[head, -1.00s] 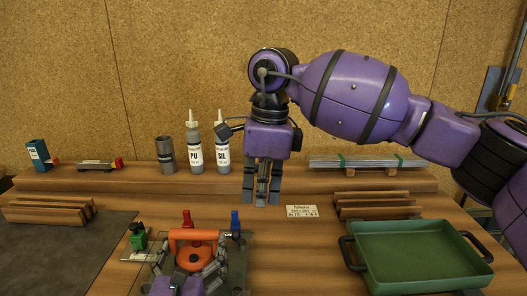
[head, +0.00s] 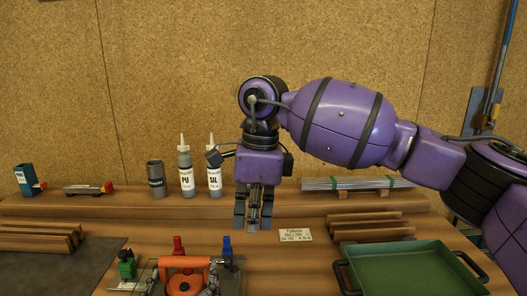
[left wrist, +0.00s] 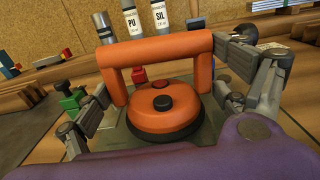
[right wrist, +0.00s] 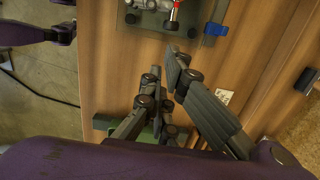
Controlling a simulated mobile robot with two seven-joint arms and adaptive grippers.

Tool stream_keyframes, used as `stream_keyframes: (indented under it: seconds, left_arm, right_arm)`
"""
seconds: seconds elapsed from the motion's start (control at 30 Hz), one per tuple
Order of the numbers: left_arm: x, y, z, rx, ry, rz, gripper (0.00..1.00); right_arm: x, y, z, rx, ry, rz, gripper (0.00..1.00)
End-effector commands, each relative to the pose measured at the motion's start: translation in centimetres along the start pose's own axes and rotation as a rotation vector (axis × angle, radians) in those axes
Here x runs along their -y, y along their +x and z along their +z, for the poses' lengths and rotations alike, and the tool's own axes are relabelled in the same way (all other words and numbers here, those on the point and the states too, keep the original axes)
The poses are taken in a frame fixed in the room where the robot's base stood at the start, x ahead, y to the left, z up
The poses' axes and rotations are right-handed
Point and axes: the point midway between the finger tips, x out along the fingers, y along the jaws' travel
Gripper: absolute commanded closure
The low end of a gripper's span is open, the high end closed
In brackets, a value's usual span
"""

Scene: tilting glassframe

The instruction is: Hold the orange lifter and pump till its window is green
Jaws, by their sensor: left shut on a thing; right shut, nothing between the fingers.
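The orange lifter (head: 186,282) sits at the bottom of the head view, partly cut off. In the left wrist view, the lifter (left wrist: 160,120) has an arched orange handle (left wrist: 158,52) over a round body with a dark rim. A black knob (left wrist: 163,103) and a small red patch (left wrist: 160,84) show on its top; no green shows there. My left gripper (left wrist: 160,46) is shut on the handle, one finger at each end. My right gripper (head: 254,222) is shut and empty, pointing down behind and right of the lifter; it also shows in the right wrist view (right wrist: 163,75).
A red clamp (head: 178,246) and a blue clamp (head: 226,245) stand just behind the lifter. PU (head: 185,172) and SIL (head: 214,180) bottles stand on the rear ledge. A green tray (head: 400,268) is at right. Wood strips (head: 370,226) lie behind the tray.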

Motion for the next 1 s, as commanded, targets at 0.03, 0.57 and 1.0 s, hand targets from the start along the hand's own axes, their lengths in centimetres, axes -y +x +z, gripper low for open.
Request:
stream_keyframes:
  seconds: [0.03, 0.57, 1.0]
  left_arm:
    - [0.0, 0.0, 0.2, 0.003, 0.000, -0.001, 0.50]
    - [0.0, 0.0, 0.1, 0.003, 0.000, -0.001, 0.50]
    - [0.0, 0.0, 0.2, 0.003, 0.000, -0.001, 0.50]
  right_arm:
    - [0.0, 0.0, 0.0, 0.000, 0.000, 0.000, 1.00]
    - [1.2, 5.7, 2.4, 0.248, -0.358, -0.121, 1.00]
    - [3.8, 8.6, 2.6, 0.469, -1.060, -0.890, 1.00]
